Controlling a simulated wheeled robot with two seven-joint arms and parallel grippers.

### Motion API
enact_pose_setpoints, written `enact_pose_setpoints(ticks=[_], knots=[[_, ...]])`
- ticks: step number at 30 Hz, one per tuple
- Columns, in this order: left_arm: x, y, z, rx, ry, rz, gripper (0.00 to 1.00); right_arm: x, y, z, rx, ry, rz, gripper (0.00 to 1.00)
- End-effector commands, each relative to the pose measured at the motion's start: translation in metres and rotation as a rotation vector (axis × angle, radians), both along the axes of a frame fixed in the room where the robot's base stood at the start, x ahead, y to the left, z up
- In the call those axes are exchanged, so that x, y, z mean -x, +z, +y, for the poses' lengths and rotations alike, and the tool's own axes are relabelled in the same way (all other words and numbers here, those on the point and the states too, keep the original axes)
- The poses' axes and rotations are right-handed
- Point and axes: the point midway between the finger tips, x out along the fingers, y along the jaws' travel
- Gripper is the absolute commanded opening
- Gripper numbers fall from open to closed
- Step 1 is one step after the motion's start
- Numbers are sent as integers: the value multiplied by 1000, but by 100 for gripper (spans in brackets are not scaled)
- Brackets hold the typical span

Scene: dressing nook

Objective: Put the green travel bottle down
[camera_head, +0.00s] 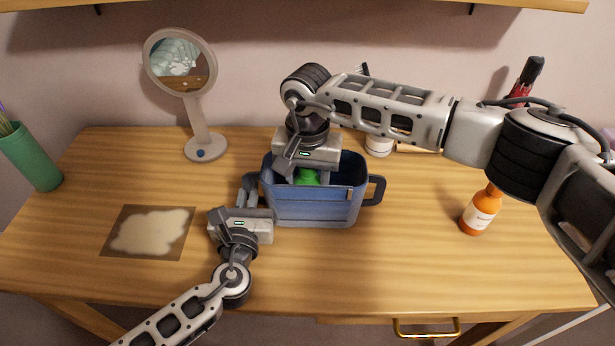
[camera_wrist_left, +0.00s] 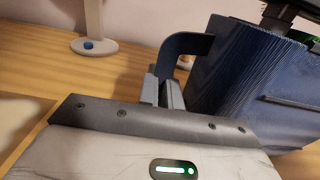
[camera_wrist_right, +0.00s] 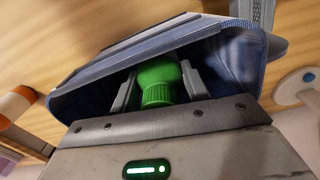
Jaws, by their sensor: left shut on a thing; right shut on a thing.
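The green travel bottle (camera_head: 309,178) is inside the open blue bag (camera_head: 312,212), mostly hidden by my right gripper (camera_head: 306,170) and the bag's walls. My right gripper reaches down into the bag and is shut on the bottle. In the right wrist view the green bottle (camera_wrist_right: 157,80) shows between the two fingers, with the bag wall (camera_wrist_right: 225,62) around it. I cannot tell whether its base touches the bag's floor. My left gripper (camera_head: 250,192) is shut on the bag's left handle, which also shows in the left wrist view (camera_wrist_left: 185,46).
A round mirror (camera_head: 205,146) stands behind left. A mat with a pale patch (camera_head: 150,231) lies at the left. A green cup (camera_head: 30,157) stands at the far left. An orange bottle (camera_head: 480,212) stands to the right. A white jar (camera_head: 379,146) is behind the bag. The front wood is clear.

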Motion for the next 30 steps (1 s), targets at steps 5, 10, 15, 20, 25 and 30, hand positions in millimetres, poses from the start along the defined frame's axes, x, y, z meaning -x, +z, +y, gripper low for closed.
enact_pose_setpoints(ticks=[5,10,15,20,25,30], knots=[[0,0,0,0,0,1,0,0,1,0,-2,0,-2,20],[0,0,0,0,0,1,0,0,-3,0,-1,0,-1,48],[0,0,0,0,0,1,0,0,-2,0,-1,0,-1,67],[0,0,0,0,0,1,0,0,-2,0,-1,0,-1,67],[0,0,0,0,0,1,0,-1,10,0,-1,0,-4,67],[0,0,0,0,0,1,0,-1,44,0,-2,0,-6,67]])
